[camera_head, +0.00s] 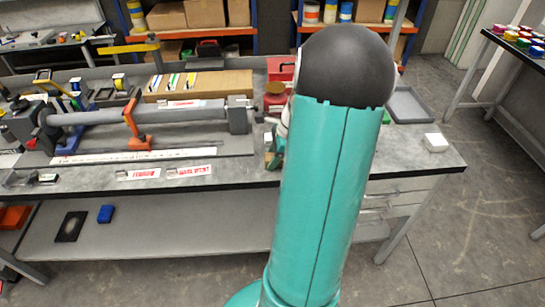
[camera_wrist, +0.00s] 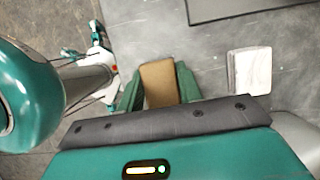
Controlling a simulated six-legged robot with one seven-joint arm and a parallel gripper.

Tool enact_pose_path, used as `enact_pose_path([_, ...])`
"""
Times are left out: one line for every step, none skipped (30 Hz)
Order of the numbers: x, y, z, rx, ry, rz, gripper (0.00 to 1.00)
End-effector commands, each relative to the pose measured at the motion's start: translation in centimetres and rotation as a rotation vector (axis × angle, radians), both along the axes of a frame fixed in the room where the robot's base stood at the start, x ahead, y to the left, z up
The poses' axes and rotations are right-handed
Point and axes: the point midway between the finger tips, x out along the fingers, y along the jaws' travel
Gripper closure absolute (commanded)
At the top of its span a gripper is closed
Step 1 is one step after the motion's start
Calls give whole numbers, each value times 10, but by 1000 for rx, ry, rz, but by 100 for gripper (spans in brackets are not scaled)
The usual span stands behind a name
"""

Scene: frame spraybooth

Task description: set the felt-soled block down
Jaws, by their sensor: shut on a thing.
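The felt-soled block, as I take it, is the tan-brown block (camera_wrist: 158,84) between the two green fingers of my gripper (camera_wrist: 160,88) in the wrist view. My gripper is shut on it. The grey bench top is below and around it in that view; I cannot tell whether the block touches it. The block's underside is hidden. In the head view my teal arm hides most of the gripper; only a bit of green (camera_head: 278,147) shows left of the arm, over the bench (camera_head: 235,173).
A long clamp fixture (camera_head: 185,114) fills the left side. Bare bench top lies between the white block and my gripper.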

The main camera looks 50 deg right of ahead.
Motion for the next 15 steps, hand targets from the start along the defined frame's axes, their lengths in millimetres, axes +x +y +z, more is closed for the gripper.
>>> enact_pose_path([0, 0, 0, 0, 0, 0, 86])
enact_pose_path([0, 0, 0, 0, 0, 0, 86])
enact_pose_path([0, 0, -1, 0, 0, 0, 86])
enact_pose_path([0, 0, -2, 0, 0, 0, 86])
enact_pose_path([0, 0, -3, 0, 0, 0, 86])
enact_pose_path([0, 0, -3, 0, 0, 0, 63])
enact_pose_path([0, 0, -3, -1, -1, 1, 57])
enact_pose_path([0, 0, -3, -1, -1, 0, 51])
enact_pose_path([0, 0, -3, 0, 0, 0, 43])
enact_pose_path([0, 0, -3, 0, 0, 0, 43])
enact_pose_path([0, 0, -3, 0, 0, 0, 43])
enact_pose_path([0, 0, -3, 0, 0, 0, 43])
enact_pose_path([0, 0, -3, 0, 0, 0, 43])
enact_pose_path([0, 0, -3, 0, 0, 0, 43])
enact_pose_path([0, 0, -3, 0, 0, 0, 43])
